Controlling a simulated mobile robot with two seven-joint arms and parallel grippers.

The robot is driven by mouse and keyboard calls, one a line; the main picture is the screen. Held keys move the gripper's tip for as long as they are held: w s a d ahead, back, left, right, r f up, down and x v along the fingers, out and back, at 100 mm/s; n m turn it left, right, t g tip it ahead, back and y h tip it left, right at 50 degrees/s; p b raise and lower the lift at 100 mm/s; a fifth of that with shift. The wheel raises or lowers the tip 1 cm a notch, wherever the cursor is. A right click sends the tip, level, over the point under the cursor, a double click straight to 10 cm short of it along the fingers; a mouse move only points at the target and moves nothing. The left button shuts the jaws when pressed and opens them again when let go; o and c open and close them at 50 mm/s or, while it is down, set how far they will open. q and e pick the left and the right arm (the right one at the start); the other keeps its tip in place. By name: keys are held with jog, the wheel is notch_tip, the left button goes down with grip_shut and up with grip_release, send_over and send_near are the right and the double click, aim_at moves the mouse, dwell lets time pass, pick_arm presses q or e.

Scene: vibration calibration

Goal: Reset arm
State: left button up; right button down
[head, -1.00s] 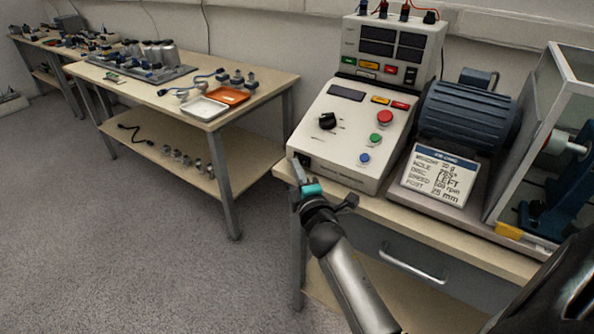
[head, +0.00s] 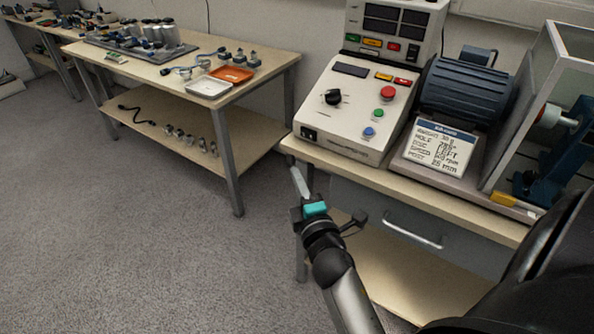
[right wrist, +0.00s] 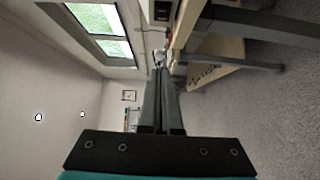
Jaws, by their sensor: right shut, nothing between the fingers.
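My right gripper (head: 297,178) is shut and empty in the head view, in front of the left front corner of the bench with the control console. Its fingers point away and up, apart from the bench edge as far as I can tell. In the right wrist view its two fingers (right wrist: 160,100) lie together with nothing between them. The cream control console (head: 345,108) has a black knob and red, green and blue buttons. My left gripper is not in view.
The bench (head: 480,217) also carries a blue motor (head: 465,92), a label card (head: 440,146) and a clear-walled guard. A second table at left holds a white tray (head: 209,88) and an orange tray (head: 232,74). Grey floor (head: 150,250) between is clear.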

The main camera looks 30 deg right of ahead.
dwell(0.5)
